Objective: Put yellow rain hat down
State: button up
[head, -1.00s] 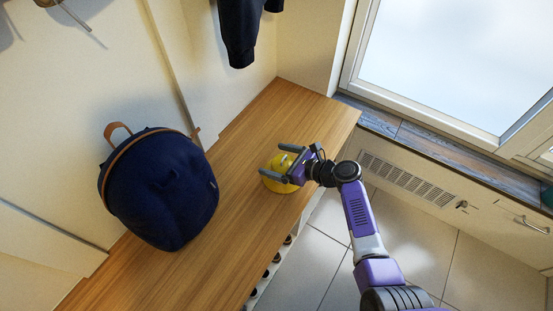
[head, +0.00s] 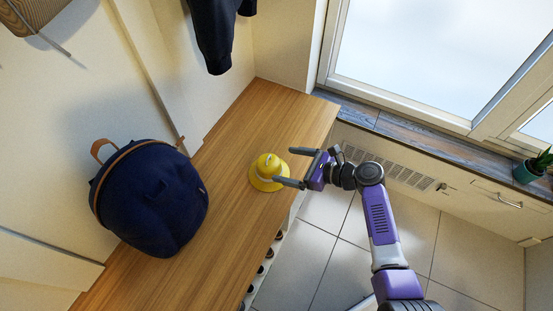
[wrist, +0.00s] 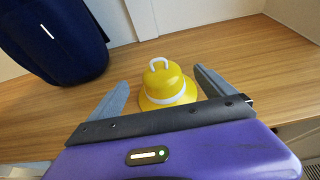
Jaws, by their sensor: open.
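The yellow rain hat (head: 267,171) sits brim down on the wooden bench top (head: 225,160), near its front edge. In the wrist view the hat (wrist: 168,84) shows a white band and a white loop on top. My gripper (head: 296,168) is open, with its fingers at the right side of the hat in the head view. In the wrist view my gripper (wrist: 160,90) has its two fingers spread on either side of the hat's near part, with gaps between. Nothing is held.
A dark blue backpack (head: 150,198) stands on the bench to the left. A dark garment (head: 219,35) hangs on the wall above. A window and sill (head: 400,132) are at the right, with a potted plant (head: 530,170). Bare bench surrounds the hat.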

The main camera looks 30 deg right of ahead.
jog(key=shift+s+d+r, duration=0.2)
jog(key=shift+s+d, duration=0.15)
jog(key=shift+s, duration=0.15)
jog(key=s+d+f+n+h, duration=0.1)
jog(key=s+f+n+h, duration=0.1)
jog(key=s+n, duration=0.35)
jog(key=s+d+f+n+g+h, duration=0.1)
jog(key=s+f+n+h, duration=0.15)
jog(key=s, duration=0.55)
jog(key=s+d+f+n+h, duration=0.1)
jog(key=s+f+n+h, duration=0.15)
jog(key=s, duration=0.45)
jog(key=s+a+r+n+t, duration=0.1)
jog(key=s+r+n, duration=0.3)
jog(key=r, duration=0.5)
jog(key=s+a+r+n+t, duration=0.2)
jog(key=s+a+r+n, duration=0.2)
jog(key=r+n, duration=0.4)
jog(key=s+a+r+n+t+h, duration=0.1)
jog(key=s+a+r+n+t, duration=0.1)
jog(key=s+r+n, duration=0.4)
notch_tip(320, 180, up, 5)
jog(key=shift+s+a+r, duration=0.1)
jog(key=shift+s+a, duration=0.15)
jog(key=shift+a, duration=0.45)
